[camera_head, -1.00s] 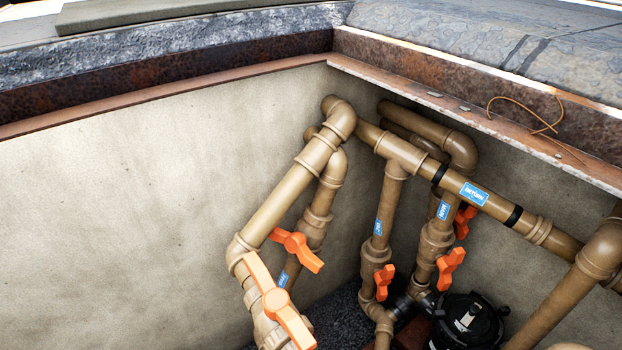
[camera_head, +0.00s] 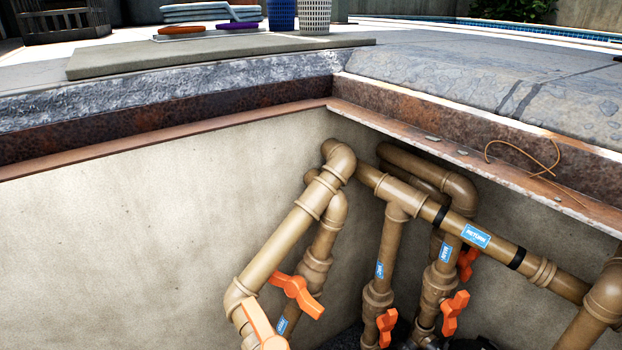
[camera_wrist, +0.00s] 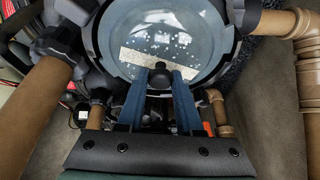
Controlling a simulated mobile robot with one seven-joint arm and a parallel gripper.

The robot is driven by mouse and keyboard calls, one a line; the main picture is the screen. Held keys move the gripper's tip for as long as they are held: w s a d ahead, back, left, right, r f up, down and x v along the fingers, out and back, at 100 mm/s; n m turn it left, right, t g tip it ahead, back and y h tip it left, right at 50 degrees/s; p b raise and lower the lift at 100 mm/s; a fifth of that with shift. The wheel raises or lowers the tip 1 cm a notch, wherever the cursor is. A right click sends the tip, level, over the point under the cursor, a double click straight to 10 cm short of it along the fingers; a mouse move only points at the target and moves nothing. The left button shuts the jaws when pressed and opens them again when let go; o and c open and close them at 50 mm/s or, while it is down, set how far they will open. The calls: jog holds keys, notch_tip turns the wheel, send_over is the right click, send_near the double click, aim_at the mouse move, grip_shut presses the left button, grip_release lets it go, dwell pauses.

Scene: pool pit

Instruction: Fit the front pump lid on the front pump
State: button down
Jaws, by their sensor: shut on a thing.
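In the wrist view my gripper (camera_wrist: 159,74) has its two blue fingers closed around a dark knob or tab at the near edge of the front pump lid (camera_wrist: 165,28). The lid is a clear, round disc with droplets or specks and a pale strip across it. A black ring with lugs (camera_wrist: 237,45) surrounds it. Whether the lid is seated on the pump or held just above it I cannot tell. In the head view only a dark sliver, perhaps a pump top, shows at the bottom edge; my gripper is out of that view.
Tan pipes (camera_head: 285,245) with orange valve handles (camera_head: 296,293) crowd the pit. In the wrist view thick pipes flank the lid at left (camera_wrist: 35,110) and right (camera_wrist: 265,22). A rusty ledge (camera_head: 470,158) with a loose wire (camera_head: 520,160) borders the pit.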

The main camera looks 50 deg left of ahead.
dwell(0.4)
jog(key=shift+c, duration=2.4)
grip_release()
jog(key=shift+f, duration=0.1)
jog(key=shift+r, duration=0.2)
jog(key=shift+r+p, duration=0.55)
jog(key=shift+p, duration=0.2)
jog(key=shift+r, duration=0.1)
jog(key=shift+r+p, duration=0.6)
jog(key=shift+p, duration=0.15)
jog(key=shift+r, duration=0.15)
jog(key=shift+r+p, duration=0.55)
jog(key=shift+p, duration=0.2)
